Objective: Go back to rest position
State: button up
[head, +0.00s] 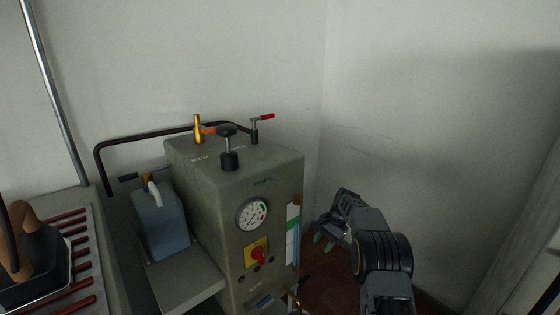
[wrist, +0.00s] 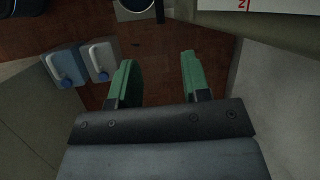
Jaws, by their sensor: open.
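My gripper (head: 324,238) shows at the lower right of the head view, to the right of the grey-green machine cabinet (head: 200,215) and apart from it. Its green fingers point down and to the left. In the wrist view my gripper (wrist: 157,83) has its two green fingers spread, with nothing between them but the reddish-brown floor (wrist: 155,92) beyond. The fingers touch nothing that I can see.
The cabinet carries a gauge (head: 252,215), a red knob on a yellow plate (head: 257,253) and valves on top. White walls (head: 430,90) close the corner behind my arm. A blue canister (wrist: 66,65) and a grey canister (wrist: 102,60) stand left of the fingers. An iron (head: 30,255) rests at far left.

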jog(key=s+a+r+n+t+h+p, duration=0.1)
jog(key=s+r+p, duration=0.35)
jog(key=r, duration=0.55)
jog(key=s+r+n+h+p, duration=0.15)
jog(key=s+r+p, duration=0.3)
jog(key=r, duration=0.45)
jog(key=s+a+r+n+t+p, duration=0.15)
jog(key=s+r+p, duration=0.3)
jog(key=r, duration=0.55)
jog(key=s+r+n+p, duration=0.1)
jog(key=s+r+p, duration=0.2)
jog(key=s, duration=0.3)
jog(key=s+r+n+t+h+p, duration=0.1)
jog(key=s+r+n+p, duration=0.1)
jog(key=s+r+p, duration=0.2)
jog(key=s+r+n+t+h+p, duration=0.1)
jog(key=s+r+n+p, duration=0.1)
jog(key=s, duration=0.8)
jog(key=shift+p+v, duration=0.75)
jog(key=shift+p, duration=0.3)
